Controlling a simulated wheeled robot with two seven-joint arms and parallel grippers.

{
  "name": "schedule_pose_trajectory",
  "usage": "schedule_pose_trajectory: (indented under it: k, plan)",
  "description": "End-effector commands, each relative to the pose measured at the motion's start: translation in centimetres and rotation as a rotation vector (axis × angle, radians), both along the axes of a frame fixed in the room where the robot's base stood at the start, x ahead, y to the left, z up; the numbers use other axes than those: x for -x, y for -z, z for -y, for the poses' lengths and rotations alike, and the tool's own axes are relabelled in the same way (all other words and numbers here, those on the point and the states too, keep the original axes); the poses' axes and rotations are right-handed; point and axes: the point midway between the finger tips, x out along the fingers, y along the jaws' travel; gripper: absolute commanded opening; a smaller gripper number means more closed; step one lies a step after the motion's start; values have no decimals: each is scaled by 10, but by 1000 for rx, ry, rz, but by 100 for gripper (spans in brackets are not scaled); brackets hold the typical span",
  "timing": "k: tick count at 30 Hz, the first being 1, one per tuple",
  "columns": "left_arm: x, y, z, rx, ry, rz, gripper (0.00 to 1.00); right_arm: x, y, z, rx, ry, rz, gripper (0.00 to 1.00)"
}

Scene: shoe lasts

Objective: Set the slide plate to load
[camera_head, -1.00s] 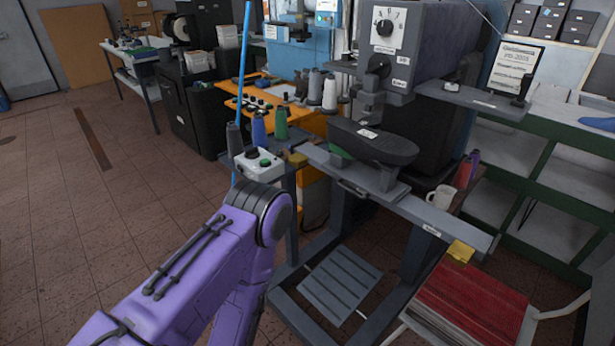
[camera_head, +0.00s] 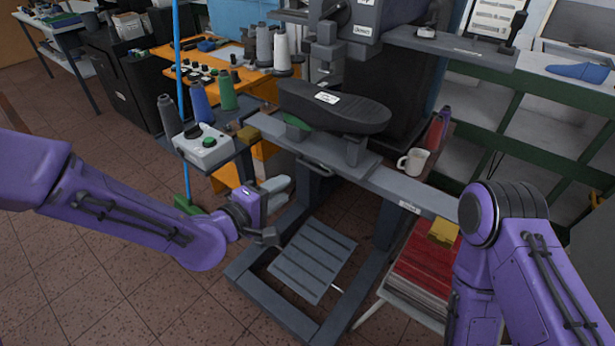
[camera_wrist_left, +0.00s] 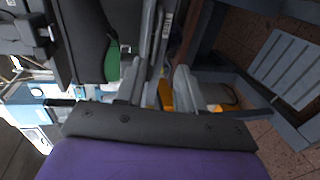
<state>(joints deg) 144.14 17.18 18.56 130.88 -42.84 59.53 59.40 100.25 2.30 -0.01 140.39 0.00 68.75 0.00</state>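The grey slide plate (camera_head: 345,160) lies on a long grey rail (camera_head: 425,190) under the machine head (camera_head: 345,25). It has a bar handle (camera_head: 316,169) on its front edge and carries a black shoe form (camera_head: 335,108) on a post. A small white label (camera_head: 409,207) sits on the rail to the right; I cannot read it. My left gripper (camera_head: 275,186) is in front of and below the plate's left part, apart from the handle. In the left wrist view its two fingers (camera_wrist_left: 160,88) stand apart with nothing held. My right arm shows at the right; its gripper is not visible.
A control box (camera_head: 203,146) with a green button stands left of the rail, near thread cones (camera_head: 228,90). A white mug (camera_head: 413,161) stands behind the rail at right. A yellow block (camera_head: 443,232) is at the rail's right end, above red material (camera_head: 425,270). A slatted pedal (camera_head: 312,262) lies below.

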Motion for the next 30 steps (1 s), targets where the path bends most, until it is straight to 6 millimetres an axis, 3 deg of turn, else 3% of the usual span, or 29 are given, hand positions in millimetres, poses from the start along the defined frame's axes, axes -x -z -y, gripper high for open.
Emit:
schedule_pose_trajectory:
  k: [15, 26, 29, 30]
  plan:
    - [-75, 15, 58, 6, 9, 3, 38, 0, -18, 0, 1, 0, 1, 62]
    - [-82, 18, 63, 7, 8, 2, 38, 0, -18, 0, 0, 0, 1, 62]
    - [-82, 18, 63, 7, 8, 2, 5, 0, -18, 0, 0, 0, 1, 62]
    - [-82, 18, 63, 7, 8, 2, 0, 0, -18, 0, 0, 0, 1, 62]
